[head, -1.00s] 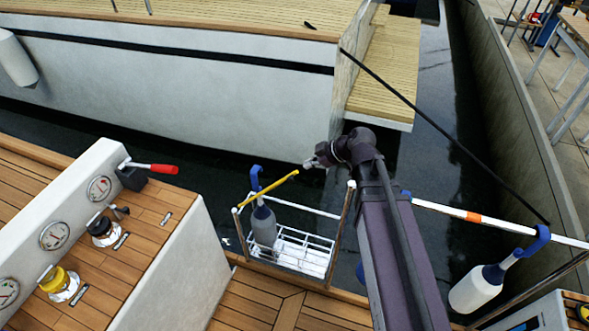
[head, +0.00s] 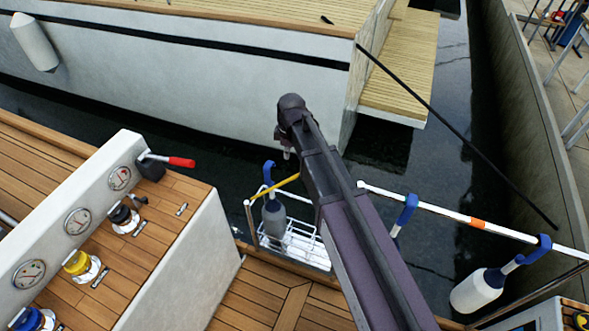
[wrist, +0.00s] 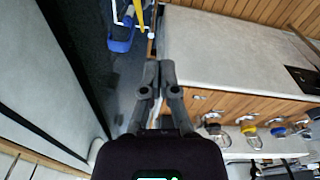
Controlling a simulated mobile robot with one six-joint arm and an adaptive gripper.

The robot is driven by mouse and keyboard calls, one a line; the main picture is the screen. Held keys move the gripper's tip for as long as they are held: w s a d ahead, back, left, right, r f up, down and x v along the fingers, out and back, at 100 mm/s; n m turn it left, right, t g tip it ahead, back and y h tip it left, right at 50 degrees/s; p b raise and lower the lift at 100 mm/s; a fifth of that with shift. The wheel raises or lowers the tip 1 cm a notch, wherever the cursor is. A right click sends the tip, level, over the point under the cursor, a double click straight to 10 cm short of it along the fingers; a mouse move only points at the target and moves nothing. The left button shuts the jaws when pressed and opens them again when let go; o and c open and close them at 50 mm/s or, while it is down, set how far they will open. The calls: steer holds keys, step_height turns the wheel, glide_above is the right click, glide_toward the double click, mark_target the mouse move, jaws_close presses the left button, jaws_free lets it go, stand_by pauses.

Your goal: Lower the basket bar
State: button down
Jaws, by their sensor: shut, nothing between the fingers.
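The yellow basket bar (head: 287,182) slants upward to the right over the white wire basket (head: 318,253) at the deck's edge; its right end is near or behind my arm. A grey fender (head: 273,217) with a blue hook stands in the basket. My gripper (head: 287,155) is above and beyond the bar, over the water, partly covered by my arm. In the wrist view my gripper (wrist: 159,68) has its fingers together and empty; a piece of the yellow bar (wrist: 148,12) shows at the top, apart from the fingertips.
A white console (head: 125,170) with gauges, a red-handled lever and winches stands at left. A white rail (head: 440,211) with blue hooks and a hanging fender (head: 477,290) runs at right. Another boat's white hull (head: 200,75) lies beyond the water, with a dark line beside it.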

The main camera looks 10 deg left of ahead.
steer(key=shift+w+a+r+h+p, duration=0.15)
steer(key=shift+a+r+h, duration=0.15)
steer(key=shift+a, duration=0.25)
steer(key=shift+w+a+r+h+p, duration=0.1)
steer(key=shift+a+r+h+p, duration=0.05)
steer(key=shift+a+h, duration=0.3)
steer(key=shift+f, duration=0.25)
steer(key=d+f+b, duration=0.4)
steer(key=f+b, duration=0.6)
steer(key=b, duration=0.1)
steer(key=shift+w+f, duration=0.15)
steer(key=shift+f, duration=0.05)
stand_by(0.4)
steer(key=shift+d, duration=0.1)
